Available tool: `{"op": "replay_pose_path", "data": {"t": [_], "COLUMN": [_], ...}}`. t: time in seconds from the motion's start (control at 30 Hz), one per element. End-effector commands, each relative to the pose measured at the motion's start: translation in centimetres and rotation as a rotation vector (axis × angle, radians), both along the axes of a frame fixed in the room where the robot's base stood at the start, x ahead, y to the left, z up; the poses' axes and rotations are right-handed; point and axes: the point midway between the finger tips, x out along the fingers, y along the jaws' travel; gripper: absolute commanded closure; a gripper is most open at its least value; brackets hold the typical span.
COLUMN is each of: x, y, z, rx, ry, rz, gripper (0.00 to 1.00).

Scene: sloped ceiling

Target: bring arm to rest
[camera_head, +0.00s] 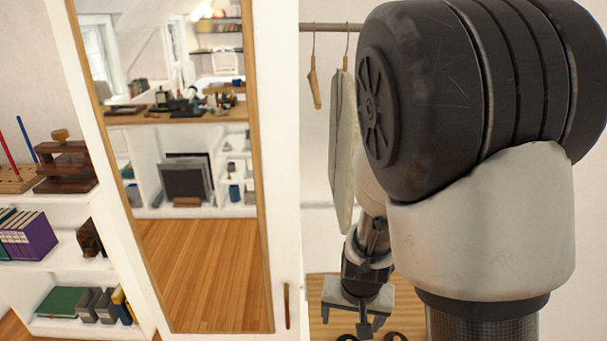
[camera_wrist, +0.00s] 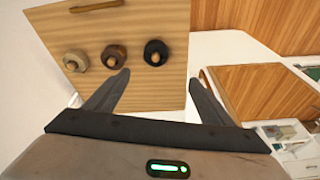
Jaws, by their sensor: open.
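My gripper (camera_head: 358,312) hangs low in the head view, at the end of my arm, which fills the right side. In the wrist view my gripper (camera_wrist: 160,78) shows two dark fingers spread apart with nothing between them. Beyond the fingers is a light wooden surface (camera_wrist: 165,95) bearing three small round items: a beige one (camera_wrist: 75,61), a brown one (camera_wrist: 114,56) and a black one (camera_wrist: 155,52). The fingertips appear close to these items in the picture; I cannot tell the true gap.
A tall wood-framed mirror (camera_head: 200,270) stands at the left centre, reflecting shelves and floor. A white shelf unit (camera_head: 55,270) with books is at the far left. Hangers and a pale garment (camera_head: 341,150) hang from a rail beside my arm.

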Motion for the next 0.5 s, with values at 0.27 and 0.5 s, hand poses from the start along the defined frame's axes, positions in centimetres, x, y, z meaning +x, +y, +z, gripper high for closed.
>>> {"op": "replay_pose_path", "data": {"t": [0.27, 0.5], "x": [-2.6, -8.1], "y": [1.8, 0.2], "z": [16.3, 27.8], "rx": [0.141, 0.079], "ry": [-0.086, -0.176], "rz": [0.113, 0.209], "gripper": [0.24, 0.24]}}
